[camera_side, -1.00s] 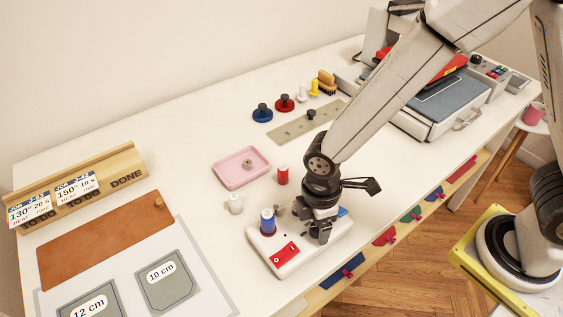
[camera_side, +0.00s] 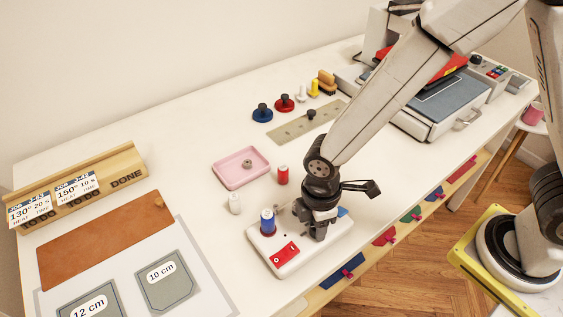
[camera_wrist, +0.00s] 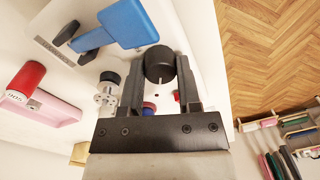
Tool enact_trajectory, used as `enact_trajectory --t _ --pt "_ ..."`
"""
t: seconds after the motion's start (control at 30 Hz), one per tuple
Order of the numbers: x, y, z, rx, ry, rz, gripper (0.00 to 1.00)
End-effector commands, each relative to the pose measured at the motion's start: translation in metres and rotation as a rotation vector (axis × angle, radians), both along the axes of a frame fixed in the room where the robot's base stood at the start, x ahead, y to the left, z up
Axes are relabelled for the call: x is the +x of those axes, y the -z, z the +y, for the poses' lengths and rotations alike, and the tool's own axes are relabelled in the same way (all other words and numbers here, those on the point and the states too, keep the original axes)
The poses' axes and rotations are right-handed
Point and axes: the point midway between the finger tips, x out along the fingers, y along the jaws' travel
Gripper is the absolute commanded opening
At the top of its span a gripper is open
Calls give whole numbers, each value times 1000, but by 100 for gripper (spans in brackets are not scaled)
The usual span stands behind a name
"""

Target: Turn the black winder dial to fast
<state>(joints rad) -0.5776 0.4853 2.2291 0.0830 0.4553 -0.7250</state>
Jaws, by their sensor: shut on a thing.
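The winder is a white box (camera_side: 291,266) near the table's front edge, with a red switch (camera_side: 284,253) and a blue spool (camera_side: 268,222) on its left part. My gripper (camera_side: 320,234) points down over the winder's right part. In the wrist view the black dial (camera_wrist: 159,63) sits between the fingertips, and my gripper (camera_wrist: 163,72) is shut on it. A light pointer mark shows on the dial's side. The speed labels are not readable. In the side view my gripper hides the dial.
A blue part (camera_wrist: 126,24) lies close beside the dial. A brown mat (camera_side: 105,240) lies at the left.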

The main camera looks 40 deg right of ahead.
Motion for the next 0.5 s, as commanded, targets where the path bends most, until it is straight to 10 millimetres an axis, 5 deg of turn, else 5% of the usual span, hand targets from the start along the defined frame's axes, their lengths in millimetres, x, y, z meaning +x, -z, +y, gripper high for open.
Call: enact_trajectory --t 0.5 --pt "0 0 -1 -1 278 1 0"
